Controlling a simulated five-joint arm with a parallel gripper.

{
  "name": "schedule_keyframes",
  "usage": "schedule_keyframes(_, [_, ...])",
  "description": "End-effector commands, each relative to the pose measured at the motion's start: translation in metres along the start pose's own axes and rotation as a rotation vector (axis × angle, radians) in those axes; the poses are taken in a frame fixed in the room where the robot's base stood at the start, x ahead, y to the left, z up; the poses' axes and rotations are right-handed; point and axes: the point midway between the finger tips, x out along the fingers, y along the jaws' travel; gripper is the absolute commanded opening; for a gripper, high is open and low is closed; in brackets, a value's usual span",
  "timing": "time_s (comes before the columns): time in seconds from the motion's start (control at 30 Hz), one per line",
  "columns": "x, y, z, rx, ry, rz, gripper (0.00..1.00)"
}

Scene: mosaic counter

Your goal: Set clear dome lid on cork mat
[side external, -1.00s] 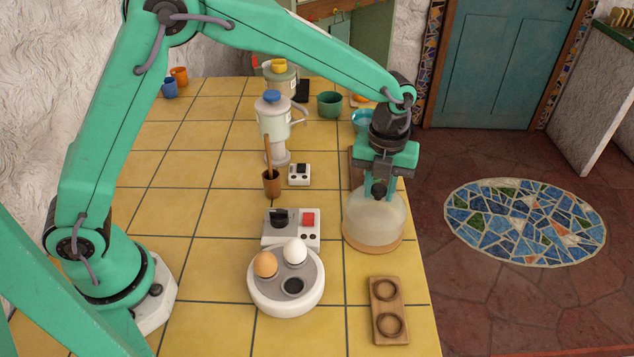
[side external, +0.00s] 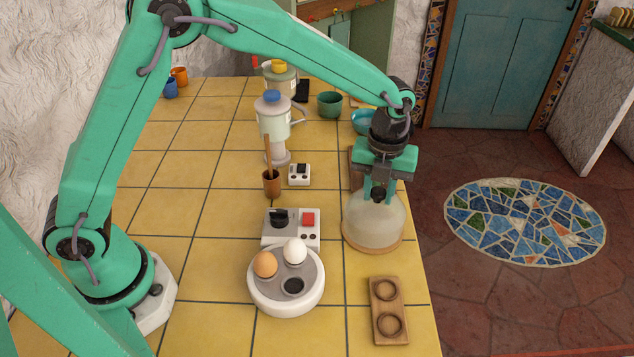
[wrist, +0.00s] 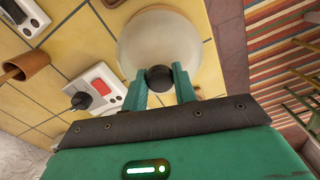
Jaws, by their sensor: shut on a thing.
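The clear dome lid (side external: 373,222) stands upright on the round cork mat (side external: 391,246) near the counter's right edge in the side view. The mat's rim shows around the lid's lower edge. My gripper (side external: 378,192) is above the lid, its fingers shut on the dark knob at the top. In the wrist view the knob (wrist: 159,78) sits between the two green fingers, with the pale dome lid (wrist: 158,42) beyond it. The lid looks seated on the mat, though any small gap under its rim cannot be made out.
An egg cooker (side external: 285,296) with a brown and a white egg stands left of the mat. A wooden two-hole holder (side external: 388,311) lies in front. A switch box (side external: 291,229) is close on the left. A blender (side external: 274,122) and cups stand further back.

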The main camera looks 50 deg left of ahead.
Motion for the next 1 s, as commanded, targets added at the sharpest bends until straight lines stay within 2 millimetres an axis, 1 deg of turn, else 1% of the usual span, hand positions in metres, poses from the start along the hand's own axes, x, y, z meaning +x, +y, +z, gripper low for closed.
schedule_keyframes(1.0, [0.0054, -0.0003, 0.0001, 0.0, 0.0, -0.001, 0.0])
